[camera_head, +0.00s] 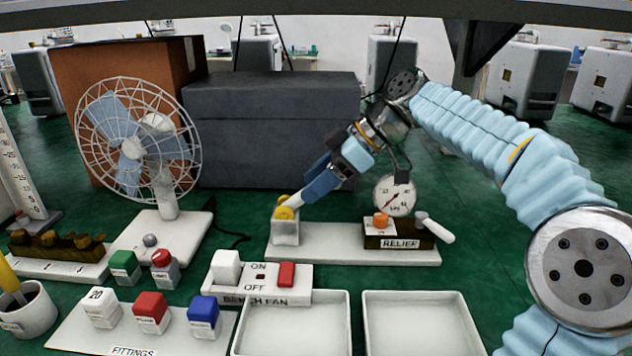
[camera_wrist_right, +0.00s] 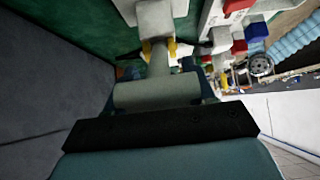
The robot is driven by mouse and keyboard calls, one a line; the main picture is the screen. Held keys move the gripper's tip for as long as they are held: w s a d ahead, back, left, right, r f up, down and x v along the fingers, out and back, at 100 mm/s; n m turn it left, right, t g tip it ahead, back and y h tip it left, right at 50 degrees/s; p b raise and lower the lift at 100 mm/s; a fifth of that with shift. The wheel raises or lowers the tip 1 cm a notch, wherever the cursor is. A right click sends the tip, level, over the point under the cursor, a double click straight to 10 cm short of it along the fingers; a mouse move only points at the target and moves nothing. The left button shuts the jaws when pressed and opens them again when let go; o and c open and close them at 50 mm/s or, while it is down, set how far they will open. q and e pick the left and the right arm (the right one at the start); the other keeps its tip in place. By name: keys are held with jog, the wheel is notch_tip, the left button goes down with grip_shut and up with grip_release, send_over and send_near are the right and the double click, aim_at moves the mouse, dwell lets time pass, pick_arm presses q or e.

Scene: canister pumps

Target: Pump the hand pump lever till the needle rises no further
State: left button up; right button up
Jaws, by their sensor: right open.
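The hand pump is a pale block (camera_head: 286,232) with yellow parts on top, at the left end of a white base plate (camera_head: 340,255). Its pale lever (camera_head: 302,198) slants up and right from the yellow parts. My right gripper (camera_head: 318,184) is at the lever's upper end, jaws open. In the right wrist view the lever (camera_wrist_right: 158,67) runs down from the yellow parts to a pale crosswise cylinder (camera_wrist_right: 155,92) close to the camera; whether the fingers touch it I cannot tell. The round gauge (camera_head: 395,195) faces the head camera; its needle seems to point lower left. My left gripper is out of view.
A block marked RELIEF (camera_head: 398,238) with an orange knob and a white handle (camera_head: 436,228) stands right of the pump. A BENCH FAN switch box (camera_head: 262,284) and white trays (camera_head: 420,325) lie in front. A fan (camera_head: 135,145) and a grey box (camera_head: 270,125) stand behind.

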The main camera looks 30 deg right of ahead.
aim_at(296, 204)
jog(key=shift+w+a+f, duration=0.1)
jog(key=shift+a+f, duration=0.05)
jog(key=shift+c, duration=0.4)
grip_shut()
jog(key=f+y+b, duration=0.1)
jog(key=b, duration=0.2)
jog(key=d+f+t+y+b, duration=0.1)
jog(key=b, duration=0.2)
jog(key=f+y+b, duration=0.1)
jog(key=b, duration=0.2)
jog(key=shift+s+d+t+b, duration=0.2)
jog(key=shift+s+t+b, duration=0.1)
jog(key=shift+s+t, duration=0.1)
jog(key=shift+s+d+r+y+b, duration=0.1)
jog(key=shift+r+y+b, duration=0.1)
jog(key=shift+y+b, duration=0.15)
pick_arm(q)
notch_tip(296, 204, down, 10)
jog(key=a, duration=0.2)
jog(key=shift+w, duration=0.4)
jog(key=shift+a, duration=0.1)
pick_arm(e)
jog(key=shift+r, duration=0.1)
jog(key=shift+o, duration=0.4)
grip_release()
